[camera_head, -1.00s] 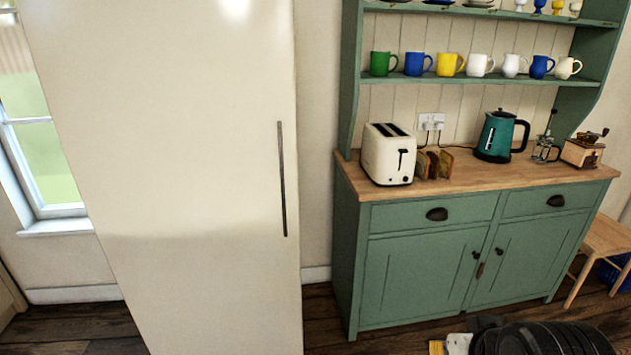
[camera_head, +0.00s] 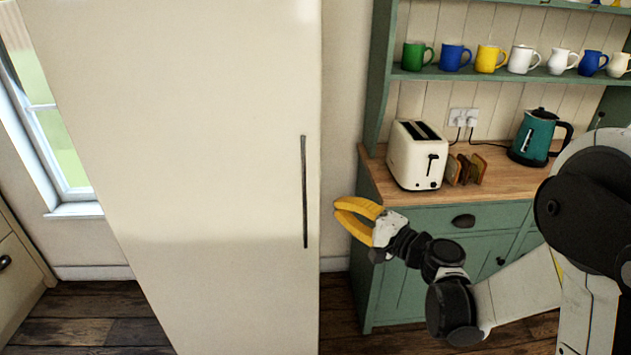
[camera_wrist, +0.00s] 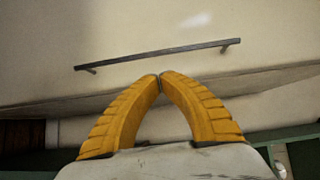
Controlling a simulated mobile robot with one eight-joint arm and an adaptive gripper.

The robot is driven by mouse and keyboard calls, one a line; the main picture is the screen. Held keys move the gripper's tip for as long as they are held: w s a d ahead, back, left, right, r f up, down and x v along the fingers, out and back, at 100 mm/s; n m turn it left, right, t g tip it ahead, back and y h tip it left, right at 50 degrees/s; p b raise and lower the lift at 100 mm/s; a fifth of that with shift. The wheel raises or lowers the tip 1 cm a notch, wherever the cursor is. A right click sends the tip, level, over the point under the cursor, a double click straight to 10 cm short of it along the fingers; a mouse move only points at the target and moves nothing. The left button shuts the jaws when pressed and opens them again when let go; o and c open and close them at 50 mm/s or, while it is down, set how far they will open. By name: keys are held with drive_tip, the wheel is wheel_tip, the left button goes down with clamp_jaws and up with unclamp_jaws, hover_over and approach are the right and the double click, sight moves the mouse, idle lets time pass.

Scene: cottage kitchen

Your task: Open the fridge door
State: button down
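The tall cream fridge (camera_head: 215,170) stands left of centre in the head view, and its door looks closed. Its thin dark vertical bar handle (camera_head: 304,190) is near the door's right edge. My gripper (camera_head: 336,208) has yellow fingers and is right of the handle, apart from it, pointing left. In the wrist view, the fingertips (camera_wrist: 160,79) meet with nothing between them. The handle (camera_wrist: 160,55) crosses that view just beyond the tips, sloping slightly, with a mount at each end.
A green dresser (camera_head: 410,225) stands right of the fridge, behind my arm. On its wooden top are a toaster (camera_head: 410,160), a toast rack (camera_head: 466,169) and a teal kettle (camera_head: 535,138). A window (camera_head: 60,150) is at the left. Wooden floor (camera_head: 85,315) is clear at lower left.

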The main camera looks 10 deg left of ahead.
sight(311, 190)
drive_tip(key=b+x, duration=0.2)
drive_tip(key=x, duration=0.8)
drive_tip(key=shift+w+r, duration=0.1)
drive_tip(key=shift+w, duration=0.05)
